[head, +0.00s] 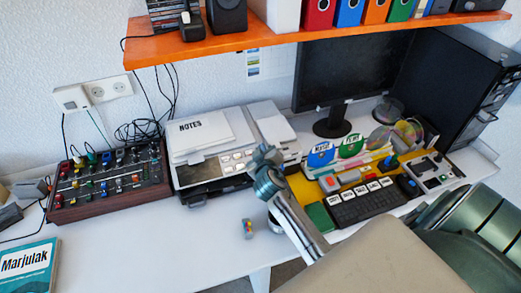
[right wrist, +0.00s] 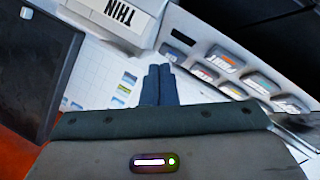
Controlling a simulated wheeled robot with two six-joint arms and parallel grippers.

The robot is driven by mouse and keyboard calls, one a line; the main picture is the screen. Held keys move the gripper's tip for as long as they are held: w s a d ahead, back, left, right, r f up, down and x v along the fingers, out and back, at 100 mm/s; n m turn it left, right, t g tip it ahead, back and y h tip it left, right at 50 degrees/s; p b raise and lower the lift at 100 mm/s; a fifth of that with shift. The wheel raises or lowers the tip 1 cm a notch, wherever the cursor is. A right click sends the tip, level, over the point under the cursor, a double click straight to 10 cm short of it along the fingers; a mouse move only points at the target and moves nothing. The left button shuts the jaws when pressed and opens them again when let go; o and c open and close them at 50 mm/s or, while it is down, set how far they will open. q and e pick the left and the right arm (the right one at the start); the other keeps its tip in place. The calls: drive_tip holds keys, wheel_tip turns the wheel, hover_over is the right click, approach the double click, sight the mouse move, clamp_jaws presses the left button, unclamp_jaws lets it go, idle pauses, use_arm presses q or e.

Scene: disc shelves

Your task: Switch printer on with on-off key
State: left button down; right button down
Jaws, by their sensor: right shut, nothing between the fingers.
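The printer (head: 207,177) is a pale machine with a dark base at the back of the desk. White sheets marked NOTES lie on top of it. Several pale keys (head: 238,160) sit on its front panel. My right gripper (head: 262,152) is just right of these keys, shut and empty. In the right wrist view the shut fingers (right wrist: 159,84) point toward a pale surface, with a row of labelled keys (right wrist: 225,60) to their right. I see no finger clearly on a key. I cannot tell which is the on-off key. My left gripper is out of view.
A mixer box (head: 110,180) stands left of the printer. A monitor (head: 350,70), a keyboard (head: 365,204) and coloured items stand to the right. An orange shelf (head: 285,37) overhangs the desk. The front left of the desk is mostly clear beside a teal book (head: 28,270).

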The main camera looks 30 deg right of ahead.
drive_tip(key=shift+w+f+b, duration=0.25)
drive_tip(key=shift+f+b, duration=0.15)
drive_tip(key=shift+f, duration=0.05)
idle(0.5)
drive_tip(key=shift+r, duration=0.1)
drive_tip(key=shift+s+r+p, duration=0.5)
drive_tip(key=shift+r+p, duration=0.25)
drive_tip(key=shift+p, duration=0.05)
drive_tip(key=shift+r, duration=0.1)
drive_tip(key=s+r+p, duration=0.2)
drive_tip(key=r+p, duration=0.3)
drive_tip(key=shift+s+a, duration=0.35)
drive_tip(key=shift+s, duration=0.05)
